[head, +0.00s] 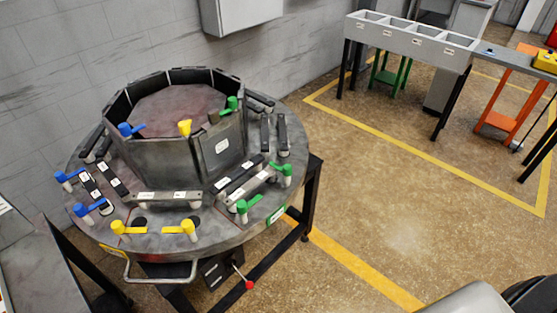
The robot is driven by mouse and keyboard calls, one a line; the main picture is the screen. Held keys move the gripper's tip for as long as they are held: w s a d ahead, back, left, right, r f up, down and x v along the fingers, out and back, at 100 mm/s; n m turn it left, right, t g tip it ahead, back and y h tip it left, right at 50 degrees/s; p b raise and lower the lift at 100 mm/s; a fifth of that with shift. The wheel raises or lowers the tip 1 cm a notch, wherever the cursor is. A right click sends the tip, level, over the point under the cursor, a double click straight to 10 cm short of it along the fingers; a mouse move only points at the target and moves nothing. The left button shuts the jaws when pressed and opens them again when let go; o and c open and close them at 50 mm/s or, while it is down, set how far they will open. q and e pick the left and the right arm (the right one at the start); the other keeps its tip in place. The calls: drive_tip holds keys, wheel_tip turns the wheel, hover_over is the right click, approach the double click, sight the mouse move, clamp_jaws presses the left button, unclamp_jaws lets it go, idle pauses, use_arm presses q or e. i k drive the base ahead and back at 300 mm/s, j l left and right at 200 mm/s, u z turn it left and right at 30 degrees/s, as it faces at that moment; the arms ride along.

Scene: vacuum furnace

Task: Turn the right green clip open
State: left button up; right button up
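Two green clips stand on the front right of the round metal furnace table (150,243). The right green clip (284,170) is near the table's right edge, with its lever over a pale post. The other green clip (242,208) is lower and to its left, near the green label (277,214). A metal bar (250,186) lies between the two clips. Whether the right clip's lever is open or closed I cannot tell at this size. Neither of my grippers shows in the head view.
Yellow clips (181,230) and blue clips (90,208) stand around the table. A many-sided metal ring (175,160) rises at its centre. A red-knobbed lever (249,284) sticks out below. The floor (400,210) to the right is clear up to the grey bins (415,40).

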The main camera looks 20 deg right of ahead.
sight(287, 169)
drive_tip(key=i, duration=0.3)
drive_tip(key=z, duration=0.45)
drive_tip(key=i+j+z, duration=0.1)
drive_tip(key=z, duration=0.35)
drive_tip(key=i+z, duration=0.1)
drive_tip(key=z, duration=0.3)
